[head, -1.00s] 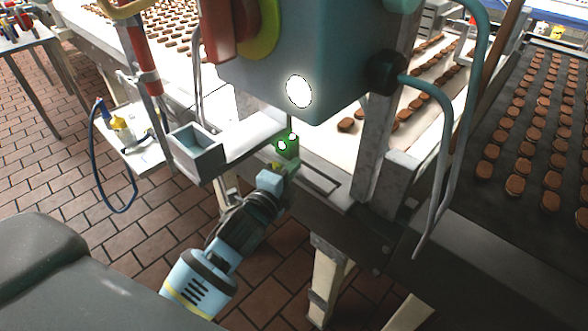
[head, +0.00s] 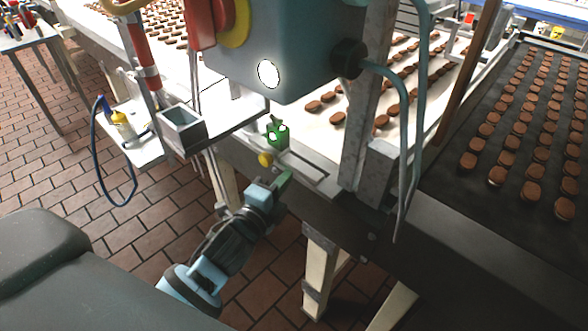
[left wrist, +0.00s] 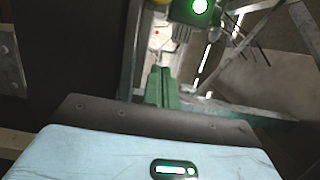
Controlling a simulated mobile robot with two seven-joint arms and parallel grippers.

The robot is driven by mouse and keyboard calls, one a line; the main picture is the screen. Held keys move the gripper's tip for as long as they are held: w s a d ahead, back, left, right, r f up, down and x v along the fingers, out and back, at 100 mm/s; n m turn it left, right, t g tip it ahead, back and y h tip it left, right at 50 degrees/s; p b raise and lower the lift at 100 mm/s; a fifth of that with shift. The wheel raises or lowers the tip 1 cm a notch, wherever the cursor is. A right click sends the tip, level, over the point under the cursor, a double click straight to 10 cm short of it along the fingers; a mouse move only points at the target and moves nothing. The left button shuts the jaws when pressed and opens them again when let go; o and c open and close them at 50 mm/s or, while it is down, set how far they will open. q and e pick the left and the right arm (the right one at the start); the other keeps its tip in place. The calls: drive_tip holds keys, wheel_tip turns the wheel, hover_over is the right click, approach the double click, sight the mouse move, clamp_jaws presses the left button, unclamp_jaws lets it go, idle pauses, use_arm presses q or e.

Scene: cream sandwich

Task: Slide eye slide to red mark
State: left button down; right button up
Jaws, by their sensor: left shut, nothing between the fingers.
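The eye slide appears to be the small green block (head: 277,134) with lit spots, on the rail at the conveyor's edge in the head view. A yellow knob (head: 265,159) shows at its lower left. My left gripper (head: 284,179), with green fingers, is shut and empty, below and to the right of the knob and apart from it. In the left wrist view the shut fingers (left wrist: 161,87) point forward, and a green block with a bright light (left wrist: 192,10) is above and right of them. My right gripper is not in view.
A teal machine housing (head: 270,60) hangs over the rail. A grey open box (head: 184,125) stands left of the eye slide. A metal post (head: 362,130) and bent pipes (head: 408,170) are to the right. Brown biscuits lie on the conveyors behind. Open floor (head: 130,225) is to the left.

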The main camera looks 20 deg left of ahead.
use_arm(q)
drive_tip(key=s, duration=0.4)
drive_tip(key=shift+s+a, duration=0.3)
drive_tip(key=shift+s, duration=0.1)
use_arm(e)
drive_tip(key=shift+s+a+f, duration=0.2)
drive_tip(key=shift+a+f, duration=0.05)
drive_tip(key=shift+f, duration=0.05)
